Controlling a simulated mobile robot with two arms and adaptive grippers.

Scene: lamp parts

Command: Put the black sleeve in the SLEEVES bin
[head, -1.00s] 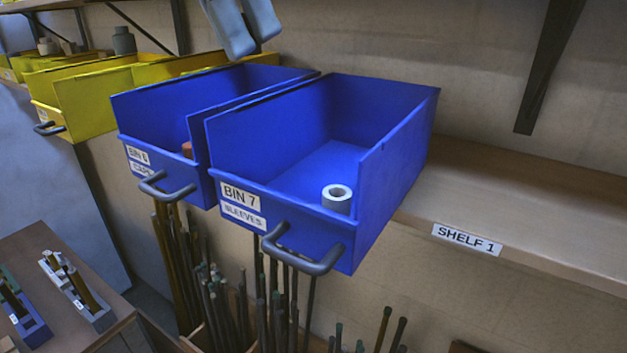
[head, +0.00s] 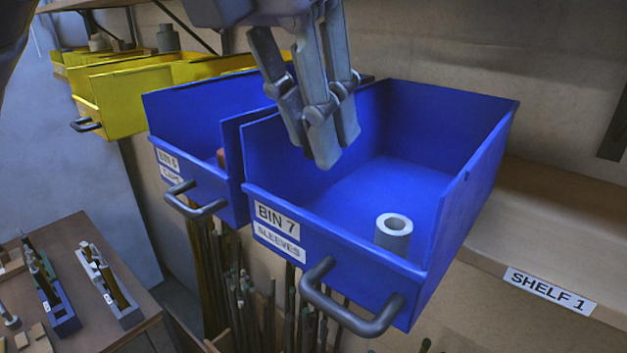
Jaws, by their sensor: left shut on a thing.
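The SLEEVES bin (head: 350,255), a blue open bin labelled BIN 7, juts out from the shelf at the centre right. A pale grey sleeve (head: 393,238) stands upright in its front right part. My left gripper (head: 325,155) comes in from the top, fingers pointing down over the back left of this bin's opening. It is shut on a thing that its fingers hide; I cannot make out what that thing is. I see no black sleeve. My right gripper is not in view.
A second blue bin (head: 192,120) stands close on the left, with a reddish part inside. Yellow bins (head: 120,100) are further left. The shelf (head: 535,225) is bare at the right. A table (head: 110,250) with parts stands at lower left. Rods stand below the bins.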

